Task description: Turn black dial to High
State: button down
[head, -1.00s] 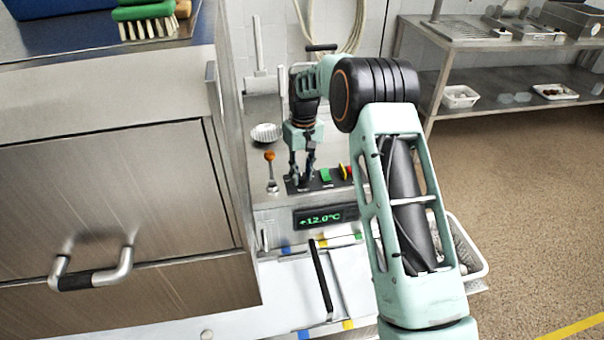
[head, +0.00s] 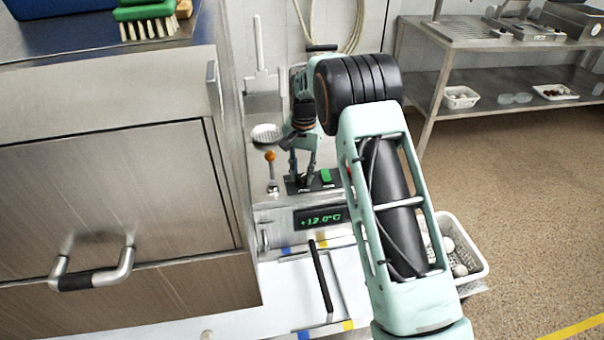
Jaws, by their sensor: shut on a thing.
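My gripper (head: 303,182) points down at the black control panel (head: 292,189) on top of the steel machine. Its fingers are shut at the panel's left part, on the black dial, which is mostly hidden between and behind the fingertips. I cannot read the dial's setting or its markings at this size. A green switch (head: 326,175) sits on the panel just right of the fingers. A green display (head: 321,218) on the machine's front reads +12.0°C.
An orange-knobbed lever (head: 270,157) stands just left of my gripper. A steel cabinet (head: 120,190) with a bar handle fills the left. A white perforated basket (head: 470,240) with round items is at lower right. A steel shelf table (head: 490,75) stands at the back right.

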aim_at(303, 177)
jog(key=shift+m, duration=0.4)
jog(key=c, duration=1.6)
grip_release()
jog(key=shift+r, duration=0.1)
notch_tip(303, 177, up, 12)
jog(key=shift+d, duration=0.15)
